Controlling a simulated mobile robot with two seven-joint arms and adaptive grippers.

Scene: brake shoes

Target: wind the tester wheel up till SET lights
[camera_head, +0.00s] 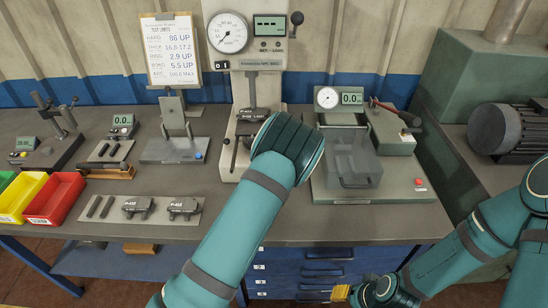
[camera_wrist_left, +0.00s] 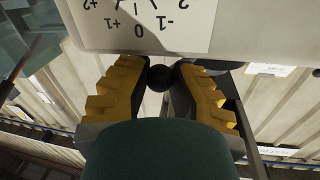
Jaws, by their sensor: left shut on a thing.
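The hardness tester (camera_head: 248,85) stands at the back middle, with a round dial (camera_head: 228,33), a dashed display (camera_head: 270,26) and small labels below it; I cannot make out a lit SET lamp. A dark part sits on its anvil (camera_head: 251,115). The wheel is not clearly visible; my left wrist covers the tester's lower front. In the left wrist view, my left gripper (camera_wrist_left: 160,72) is closed around a dark round knob (camera_wrist_left: 159,79), below a white scale plate (camera_wrist_left: 140,25). In the head view, my right gripper (camera_head: 342,293) is low in front of the drawers, fingers barely visible.
A guarded gauge fixture (camera_head: 415,185) stands right of the tester. A plate with brake shoes (camera_head: 150,210), a red bin (camera_head: 55,198), a yellow bin (camera_head: 24,196) and small gauges are left. A limits sheet (camera_head: 170,50) hangs behind. A motor (camera_head: 500,127) is far right.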

